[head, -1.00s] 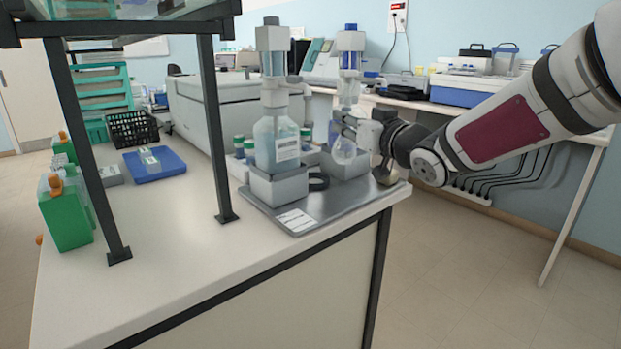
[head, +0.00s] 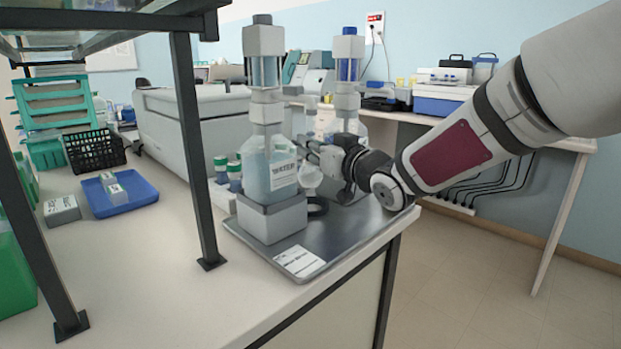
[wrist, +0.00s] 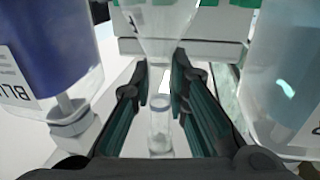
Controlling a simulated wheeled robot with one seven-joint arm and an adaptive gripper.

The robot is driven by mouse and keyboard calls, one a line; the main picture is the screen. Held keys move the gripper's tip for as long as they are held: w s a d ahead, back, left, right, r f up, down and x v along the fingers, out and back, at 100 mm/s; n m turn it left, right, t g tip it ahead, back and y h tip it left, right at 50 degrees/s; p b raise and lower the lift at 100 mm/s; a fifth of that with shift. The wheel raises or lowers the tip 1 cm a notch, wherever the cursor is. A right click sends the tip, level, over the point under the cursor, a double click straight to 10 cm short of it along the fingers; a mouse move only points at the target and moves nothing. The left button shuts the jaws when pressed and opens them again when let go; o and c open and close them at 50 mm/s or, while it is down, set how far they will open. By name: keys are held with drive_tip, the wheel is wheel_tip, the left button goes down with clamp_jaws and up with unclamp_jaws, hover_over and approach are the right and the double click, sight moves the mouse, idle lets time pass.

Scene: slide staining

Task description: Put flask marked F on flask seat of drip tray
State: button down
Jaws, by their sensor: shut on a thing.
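A clear conical flask (head: 309,177) is in my gripper (head: 311,155), above the metal drip tray (head: 350,232). In the wrist view, the flask (wrist: 166,28) lies between the two dark-green-padded fingers of my gripper (wrist: 160,82). A dark mark shows on its side, but I cannot read it as a letter. A dark ring (head: 319,207) lies on the tray just below the flask; they look apart. It may be the flask seat, whose inside is hidden. The water bottle (head: 284,165) stands in a grey holder left of the gripper.
A blue-topped bottle (head: 348,72) stands behind my gripper. The wrist view shows a blue-filled bottle (wrist: 45,55) and a clear one (wrist: 285,80) close on either side. Capped small bottles (head: 234,176) stand behind the water bottle. A black shelf post (head: 193,150) rises at left.

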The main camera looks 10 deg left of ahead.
sight(316, 172)
drive_tip(key=shift+f+b, duration=0.8)
drive_tip(key=shift+f, duration=1.7)
drive_tip(key=shift+f, duration=0.15)
drive_tip(key=c, duration=1.6)
unclamp_jaws()
drive_tip(key=shift+o, duration=0.2)
